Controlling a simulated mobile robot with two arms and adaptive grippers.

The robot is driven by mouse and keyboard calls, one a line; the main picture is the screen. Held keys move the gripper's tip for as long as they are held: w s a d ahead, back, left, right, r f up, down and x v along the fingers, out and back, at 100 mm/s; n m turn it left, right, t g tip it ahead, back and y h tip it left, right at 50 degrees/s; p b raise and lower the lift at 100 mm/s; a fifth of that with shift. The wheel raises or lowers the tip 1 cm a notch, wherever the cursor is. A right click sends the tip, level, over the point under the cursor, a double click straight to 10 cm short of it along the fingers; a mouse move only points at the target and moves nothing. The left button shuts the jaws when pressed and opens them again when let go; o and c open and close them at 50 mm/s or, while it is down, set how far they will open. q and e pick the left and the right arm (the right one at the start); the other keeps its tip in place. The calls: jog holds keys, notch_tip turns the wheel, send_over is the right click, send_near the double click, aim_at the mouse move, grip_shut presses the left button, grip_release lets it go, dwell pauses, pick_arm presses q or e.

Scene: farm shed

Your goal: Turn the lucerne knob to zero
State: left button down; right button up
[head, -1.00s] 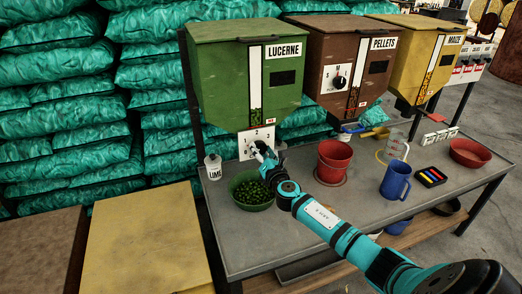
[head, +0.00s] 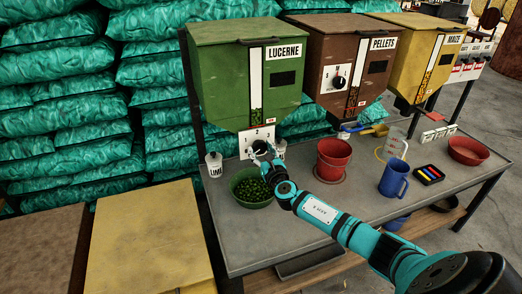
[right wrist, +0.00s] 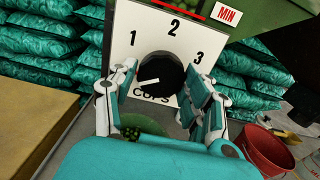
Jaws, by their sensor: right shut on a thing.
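The lucerne knob (right wrist: 168,70) is round and black with a white pointer bar. It sits on a white dial plate (right wrist: 144,32) marked 1, 2, 3 and CUPS, below the green LUCERNE hopper (head: 240,85). In the right wrist view the pointer lies nearly level, its outer end toward the left, below the 1. No zero mark can be made out; the left finger covers that edge. My right gripper (right wrist: 158,88) is shut on the knob, one finger on each side. In the head view the gripper (head: 262,154) partly hides the knob. My left gripper is not in view.
A green bowl of green pellets (head: 252,205) stands below the dial. A white LIME cup (head: 214,166) is to its left. Red pots (head: 333,155) and a blue mug (head: 394,178) stand right of my arm. The bench front (head: 240,250) is clear.

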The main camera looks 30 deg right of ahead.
jog(key=shift+s+f, duration=0.1)
jog(key=shift+f, duration=0.2)
jog(key=o, duration=0.9)
jog(key=shift+d, duration=0.1)
jog(key=shift+o, duration=1.1)
jog(key=shift+r, duration=0.1)
jog(key=shift+r, duration=0.1)
jog(key=v, duration=1.2)
